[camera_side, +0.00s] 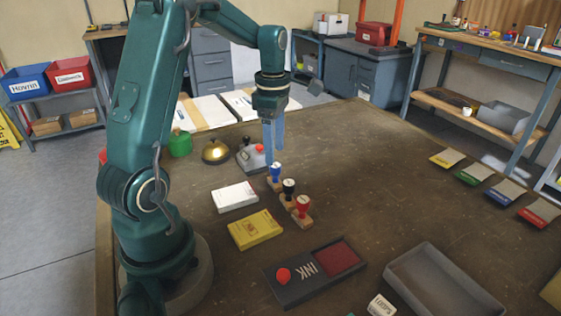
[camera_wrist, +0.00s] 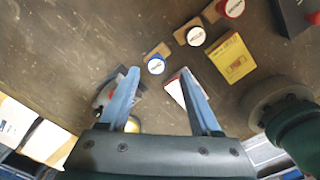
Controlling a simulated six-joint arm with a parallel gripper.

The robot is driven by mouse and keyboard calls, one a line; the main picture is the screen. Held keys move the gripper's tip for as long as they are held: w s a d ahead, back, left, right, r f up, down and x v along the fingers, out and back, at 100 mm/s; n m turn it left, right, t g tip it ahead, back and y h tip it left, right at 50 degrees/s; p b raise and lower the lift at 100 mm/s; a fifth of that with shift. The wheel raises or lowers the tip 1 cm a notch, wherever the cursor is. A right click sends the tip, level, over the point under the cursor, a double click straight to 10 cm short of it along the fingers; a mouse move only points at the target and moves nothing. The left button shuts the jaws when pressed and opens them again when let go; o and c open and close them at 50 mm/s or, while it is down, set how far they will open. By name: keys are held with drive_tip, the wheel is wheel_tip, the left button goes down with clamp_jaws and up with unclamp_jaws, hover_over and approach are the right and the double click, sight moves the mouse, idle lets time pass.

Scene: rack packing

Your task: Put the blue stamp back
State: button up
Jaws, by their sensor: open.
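The blue stamp (camera_side: 276,172) has a blue handle and a wooden base, and it stands upright at the far end of a short row of stamps. It also shows in the wrist view (camera_wrist: 156,66), just beyond the gap between the fingers. The black stamp (camera_side: 288,188) stands beside it, and the red stamp (camera_side: 302,205) is at the near end. My gripper (camera_side: 273,152) points down with blue fingers, open and empty, close to the blue stamp and seemingly above it. The fingertips are apart in the wrist view (camera_wrist: 158,74).
A white box (camera_side: 235,197) and a yellow box (camera_side: 255,230) lie left of the stamps. A brass bell (camera_side: 215,151) and a grey object with a red knob (camera_side: 252,158) are behind. The ink pad (camera_side: 314,271) and grey tray (camera_side: 443,282) are in front.

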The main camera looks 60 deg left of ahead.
sight(275, 166)
drive_tip(key=s+d+r+m+t, duration=0.1)
drive_tip(key=s+d+r+m, duration=0.1)
drive_tip(key=d+r+m, duration=0.5)
drive_tip(key=s+d+m+t, duration=0.4)
drive_tip(key=s+d+m, duration=0.5)
drive_tip(key=m, duration=1)
drive_tip(key=shift+d+f+m+t, duration=0.15)
drive_tip(key=shift+d+m+t, duration=0.15)
drive_tip(key=shift+d, duration=0.2)
